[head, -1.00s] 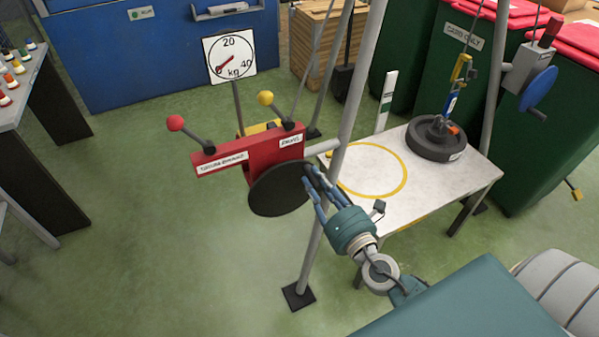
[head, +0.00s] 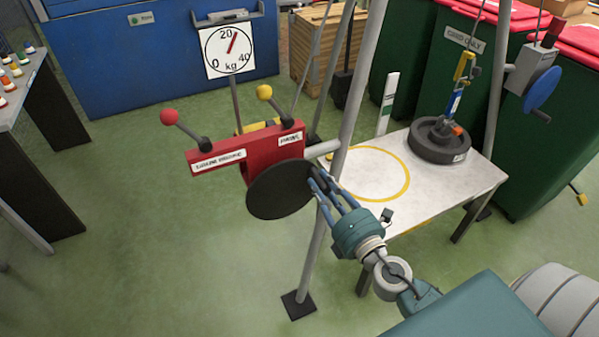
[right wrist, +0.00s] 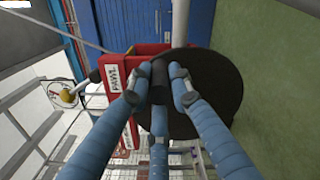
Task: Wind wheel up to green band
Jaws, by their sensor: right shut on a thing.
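The black wheel (head: 440,140) is at the white table's right side, hung from a blue strap and yellow hook (head: 460,68). I cannot tell whether it touches the table. A white post (head: 388,104) with a greenish band stands behind the table. The red winch (head: 230,158) carries a black crank disc (head: 278,190), also in the right wrist view (right wrist: 215,90). My right gripper (head: 316,186) is shut on the disc's dark handle (right wrist: 160,78), its blue fingers around it. The kg dial (head: 213,62) has its red needle just past 20. My left gripper is not in view.
A red-knobbed lever (head: 169,117) and a yellow-knobbed lever (head: 264,92) stick up from the winch. Grey frame legs (head: 322,220) stand close to my right gripper. The white table (head: 400,215) bears a yellow ring.

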